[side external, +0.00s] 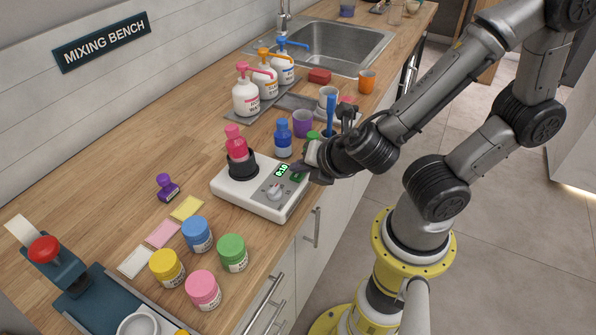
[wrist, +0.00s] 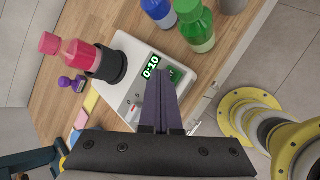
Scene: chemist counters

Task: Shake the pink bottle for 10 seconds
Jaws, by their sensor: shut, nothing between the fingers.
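The pink bottle (side external: 237,145) stands upright in the black round holder (side external: 243,170) of a white shaker (side external: 236,191). In the wrist view, the pink bottle (wrist: 72,50) sits in the same holder (wrist: 110,67). The shaker's display (side external: 282,169) is lit green and reads 0:10 in the wrist view (wrist: 150,67). A grey knob (side external: 275,191) is below it, and a green button (side external: 297,177) is beside it. My gripper (wrist: 161,73) is shut and empty, its fingertips over the panel close to the button. I cannot tell whether they touch it.
Blue (side external: 283,140) and green (wrist: 196,28) bottles, with a purple cup (side external: 302,124), stand close behind the shaker. Several coloured jars (side external: 197,234) and a purple stamp (side external: 167,187) are to its left. Pump bottles (side external: 246,97) and a sink (side external: 325,48) are farther back.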

